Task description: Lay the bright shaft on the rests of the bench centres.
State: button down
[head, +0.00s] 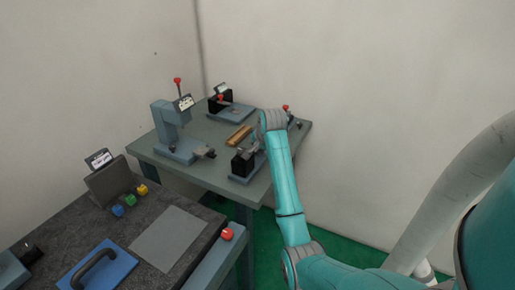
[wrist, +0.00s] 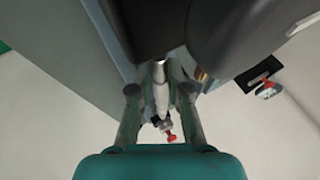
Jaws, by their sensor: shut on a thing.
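The bright shaft (wrist: 161,98) shows in the wrist view as a pale, slim, stepped bar between the two fingers. My gripper (wrist: 160,90) is shut on it. The shaft's upper end runs to a dark round part (wrist: 150,35); I cannot tell whether it sits inside that part or only passes in front of it. In the head view my gripper is low over the right side of the bench, beside a blue-based fixture with a black block (head: 243,162). My arm hides much of that fixture and the shaft. I cannot tell for certain which fixture is the bench centres.
A blue press-like stand (head: 166,128) is on the bench's left, and another black-block fixture (head: 218,103) is at the back. A brown block (head: 238,136) lies mid-bench. A nearer dark table (head: 75,222) holds coloured cubes and a blue handled plate (head: 98,268). The wall is close behind.

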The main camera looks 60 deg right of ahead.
jog(key=c, duration=1.5)
grip_release()
jog(key=shift+f, duration=0.1)
jog(key=o, duration=0.4)
jog(key=shift+c, duration=0.2)
jog(key=shift+s+r, duration=0.1)
jog(key=shift+r, duration=0.25)
jog(key=v, duration=1.1)
jog(key=shift+r, duration=0.25)
jog(key=shift+s+a, duration=0.1)
jog(key=shift+s, duration=0.1)
